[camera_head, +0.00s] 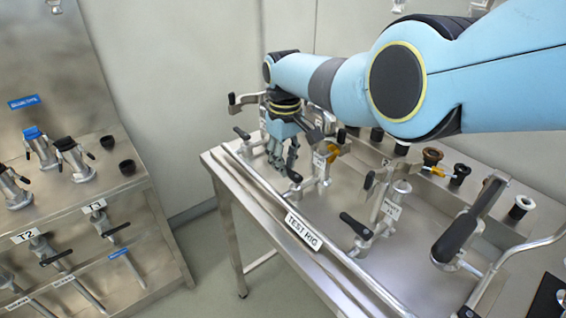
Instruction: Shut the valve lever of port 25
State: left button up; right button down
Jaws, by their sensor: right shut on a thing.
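My right gripper (284,160) reaches down over the test rig bench (262,192) from my blue arm, with its fingers pointing down. It is shut on a black-handled valve lever (295,177), whose black end shows just below the fingertips. The rest of the lever is partly hidden by the fingers. Small white tags hang on the valves, one beside the gripper (332,154) and one farther right (390,208). Their writing is too small to read, so I cannot tell which port is 25. My left gripper is not in view.
Other black levers (356,226) and a large one (458,234) stand to the right. A rail with a TEST RIG plate (303,231) runs along the front edge. A steel tool rack (140,178) stands at left, with open floor between.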

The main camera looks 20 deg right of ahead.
jog(key=shift+d, duration=0.1)
dwell(0.4)
jog(key=c, duration=1.2)
grip_release()
jog(key=shift+c, duration=0.2)
notch_tip(320, 180, up, 12)
